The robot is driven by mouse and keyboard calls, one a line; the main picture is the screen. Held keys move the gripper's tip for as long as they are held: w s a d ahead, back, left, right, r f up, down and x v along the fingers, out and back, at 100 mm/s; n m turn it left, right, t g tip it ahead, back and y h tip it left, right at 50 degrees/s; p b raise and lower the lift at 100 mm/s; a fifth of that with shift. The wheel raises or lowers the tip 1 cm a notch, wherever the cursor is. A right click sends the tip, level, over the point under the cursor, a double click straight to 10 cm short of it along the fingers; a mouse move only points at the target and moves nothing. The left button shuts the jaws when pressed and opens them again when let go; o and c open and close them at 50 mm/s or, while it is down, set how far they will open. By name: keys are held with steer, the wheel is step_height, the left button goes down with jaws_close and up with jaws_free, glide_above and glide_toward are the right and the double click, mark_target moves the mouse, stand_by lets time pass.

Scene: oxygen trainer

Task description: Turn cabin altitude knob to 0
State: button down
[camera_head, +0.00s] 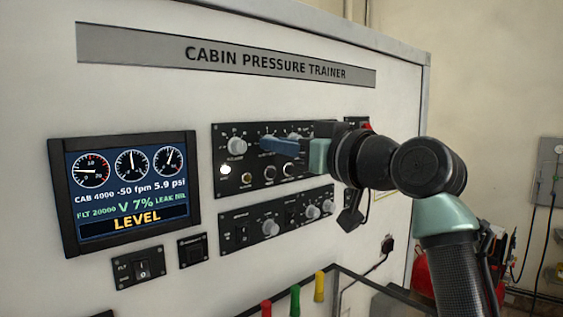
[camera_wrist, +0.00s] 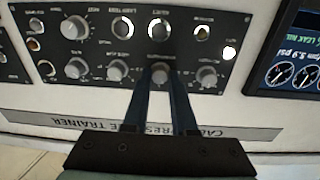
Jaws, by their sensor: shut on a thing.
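The upper black panel (camera_head: 219,163) of the cabin pressure trainer carries a row of grey knobs. My gripper (camera_head: 268,143) reaches in from the right, its blue fingers shut on the second knob from the left in that row. In the wrist view, which is upside down, the held knob (camera_wrist: 160,71) sits between the fingertips (camera_wrist: 160,80). Its label is too small to read, so I cannot confirm it is the cabin altitude knob. The fingers hide most of it in the head view. The screen (camera_head: 131,191) reads CAB 4000, -50 fpm, 5.9 psi, FLT 20000 and LEVEL.
The leftmost knob (camera_head: 237,145) is close beside the fingers; another knob (camera_wrist: 118,70) is on the other side. A lit white lamp (camera_head: 225,170) is below. A lower panel (camera_head: 252,236) has more knobs. Red, green and yellow-handled levers (camera_head: 319,287) stand at the bottom.

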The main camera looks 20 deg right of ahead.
steer(key=n+b, duration=0.4)
steer(key=n, duration=0.7)
steer(key=shift+n+y+b, duration=0.3)
steer(key=shift+n+b, duration=0.05)
steer(key=shift+n, duration=0.05)
stand_by(0.3)
steer(key=c, duration=0.7)
jaws_free()
